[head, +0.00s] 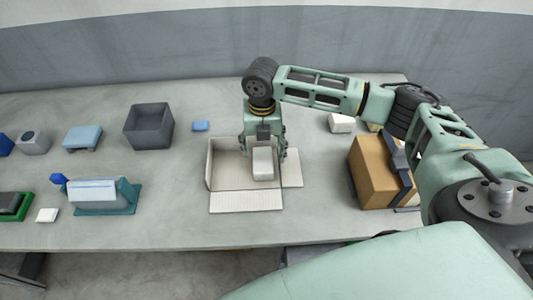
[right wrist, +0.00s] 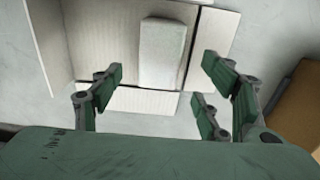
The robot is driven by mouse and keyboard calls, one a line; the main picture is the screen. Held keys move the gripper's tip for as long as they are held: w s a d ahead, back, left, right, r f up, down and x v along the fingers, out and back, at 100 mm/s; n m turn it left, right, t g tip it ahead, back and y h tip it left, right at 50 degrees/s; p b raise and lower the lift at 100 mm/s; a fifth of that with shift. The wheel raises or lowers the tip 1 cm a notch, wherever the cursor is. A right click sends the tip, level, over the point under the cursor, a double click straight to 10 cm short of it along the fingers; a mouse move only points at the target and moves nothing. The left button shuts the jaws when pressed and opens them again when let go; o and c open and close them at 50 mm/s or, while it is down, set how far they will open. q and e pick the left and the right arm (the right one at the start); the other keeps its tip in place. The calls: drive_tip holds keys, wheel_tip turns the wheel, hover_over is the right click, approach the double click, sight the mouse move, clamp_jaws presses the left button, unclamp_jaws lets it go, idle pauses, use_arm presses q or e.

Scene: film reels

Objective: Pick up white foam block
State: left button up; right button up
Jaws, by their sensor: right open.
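The white foam block (head: 262,163) sits in an open cardboard box (head: 224,168) with its flaps spread, near the middle of the table. In the right wrist view the block (right wrist: 163,52) lies inside the box, close to its right side. My right gripper (head: 264,155) is above the box. Its fingers (right wrist: 162,80) are spread apart on either side of the near end of the block, and the block is not gripped. Whether the fingers touch the block or the box wall is unclear. My left gripper does not show.
A dark grey bin (head: 149,126) and a small blue block (head: 201,126) stand left of the box. A brown carton (head: 373,172) is to the right, near my right arm. A small white box (head: 341,123) is behind it. Blue and teal items (head: 98,195) sit at left.

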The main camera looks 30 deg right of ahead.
sight(263, 159)
wheel_tip(263, 159, down, 3)
drive_tip(key=shift+r+p, duration=0.1)
drive_tip(key=shift+p, duration=0.65)
drive_tip(key=f, duration=0.2)
drive_tip(key=shift+w+d+f+p, duration=0.1)
drive_tip(key=shift+w+f+p, duration=0.15)
drive_tip(key=shift+f+p, duration=0.1)
drive_tip(key=shift+f, duration=0.6)
drive_tip(key=c, duration=0.7)
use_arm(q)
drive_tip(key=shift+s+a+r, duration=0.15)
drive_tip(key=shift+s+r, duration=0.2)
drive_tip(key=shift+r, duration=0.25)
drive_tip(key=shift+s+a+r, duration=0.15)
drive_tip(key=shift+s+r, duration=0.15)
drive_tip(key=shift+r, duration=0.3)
use_arm(e)
drive_tip(key=c, duration=0.3)
drive_tip(key=shift+r, duration=0.1)
drive_tip(key=shift+c, duration=0.2)
